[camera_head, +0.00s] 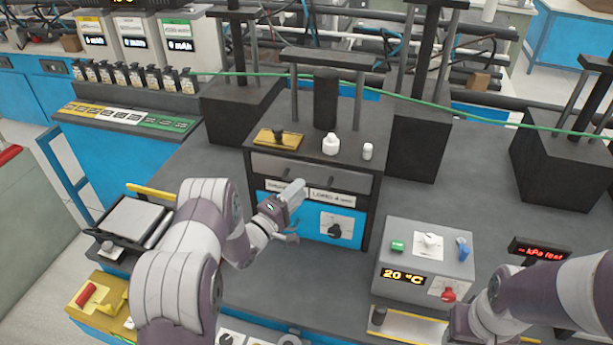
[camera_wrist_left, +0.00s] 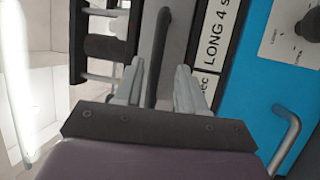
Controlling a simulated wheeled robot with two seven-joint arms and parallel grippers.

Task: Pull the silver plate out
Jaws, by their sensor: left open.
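The silver plate (camera_head: 310,180) is a grey front panel with two dark handles, set under the black top of the press station in the head view. My left gripper (camera_head: 299,212) is open in front of it, by the label strip below. In the left wrist view, a dark bar handle (camera_wrist_left: 158,60) stands between the two spread fingers of my left gripper (camera_wrist_left: 157,85). I cannot tell whether either finger touches it. A grey strip of the plate (camera_wrist_left: 188,35) shows beside the handle. My right arm enters at lower right; its fingers do not show.
White bottles (camera_head: 331,145) and a yellow tray (camera_head: 277,138) stand on the station's top. A rotary knob (camera_head: 334,231) is on the blue front below the labels. A grey heater box (camera_head: 425,256) reading 20 °C stands at right.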

